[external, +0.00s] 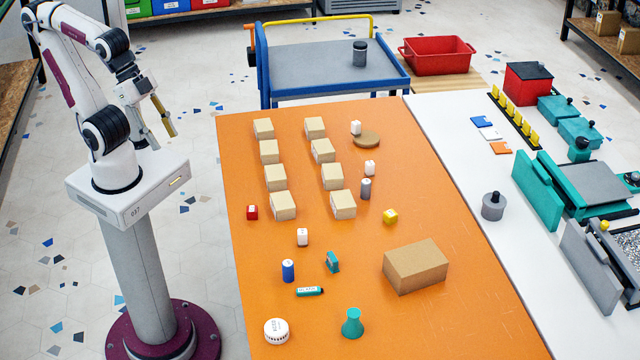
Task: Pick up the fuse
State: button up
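No object is clearly marked as the fuse, and I cannot tell which one it is. Small candidates on the orange table (440,190) are a teal cylinder with a white label (310,291) lying on its side, an upright blue cylinder with a pale top (288,271) and an upright grey cylinder (365,188). My gripper (170,130) hangs beside my base at the left, off the table and well away from all of these. Its fingers look yellowish and nothing is seen in them. They are too small and edge-on to show whether they are open.
Several cardboard boxes (284,205) stand in two rows on the table. A larger box (416,265), a teal cone-shaped piece (352,323) and a white round tub (277,331) stand nearer the front. A blue cart (330,65) stands behind.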

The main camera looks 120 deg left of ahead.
jog(key=w+a+r+m+t+y, duration=0.1)
jog(key=w+a+r+t+y, duration=0.15)
jog(key=w+a, duration=0.65)
jog(key=w+a+r+t+y, duration=0.1)
jog(key=w+a+r, duration=0.35)
jog(key=w, duration=0.85)
jog(key=w+a+f+m+t+h, duration=0.1)
jog(key=w+a+f+m, duration=0.15)
jog(key=w, duration=0.45)
jog(key=w+a+f+m+t+h, duration=0.1)
jog(key=w+a+f+t, duration=0.1)
jog(key=w+a, duration=0.35)
jog(key=w+f+m+h, duration=0.4)
jog(key=w+f+h, duration=0.15)
jog(key=f, duration=0.65)
jog(key=s+f+g+h, duration=0.1)
jog(key=s+f+h, duration=0.1)
jog(key=f, duration=0.3)
jog(key=s+d+f+m+g+h, duration=0.1)
jog(key=s+f+h, duration=0.1)
jog(key=s+f, duration=0.2)
jog(key=s+f+m+g+h, duration=0.1)
jog(key=s+f+g+h, duration=0.1)
jog(key=f, duration=0.4)
jog(key=shift+s+d+f+h, duration=0.2)
jog(key=shift+s+d+h, duration=0.15)
jog(key=shift+s, duration=0.35)
jog(key=shift+s+d+f+h, duration=0.1)
jog(key=shift+s+f+h, duration=0.2)
jog(key=shift+s, duration=0.15)
